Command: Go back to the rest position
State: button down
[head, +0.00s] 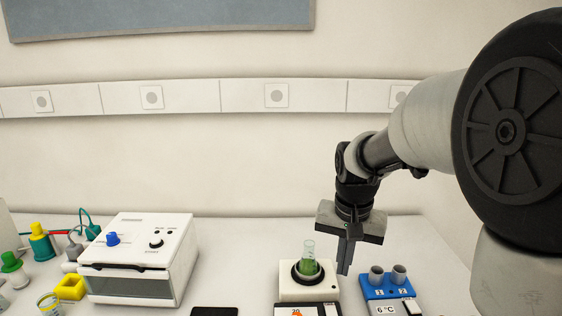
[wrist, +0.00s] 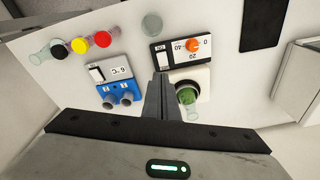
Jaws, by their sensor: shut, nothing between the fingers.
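My gripper (head: 344,268) points downward in the head view, its fingers together and empty. It is just right of a clear tube with green liquid (head: 309,262), which stands upright in a white device (head: 290,290). I cannot tell the exact gap between the fingers and the tube. In the wrist view my shut gripper (wrist: 163,85) is in the middle, with the green tube (wrist: 187,94) close to its right. No rest position is marked in either view.
A blue block (head: 378,291) with two grey wells stands right of the white device. A white box with knobs (head: 150,250) and coloured bottles are at the left. Several capped tubes (wrist: 79,46) lie at the upper left in the wrist view. The wall is behind.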

jog(key=s+r+n+t+p, duration=0.1)
jog(key=s+r+n+t, duration=0.1)
jog(key=s+r, duration=0.3)
jog(key=s+r+n+t+p, duration=0.1)
jog(key=s+r, duration=0.4)
jog(key=s, duration=0.9)
jog(key=shift+r+n+t, duration=0.2)
jog(key=shift+n+t, duration=0.3)
jog(key=shift+n, duration=0.1)
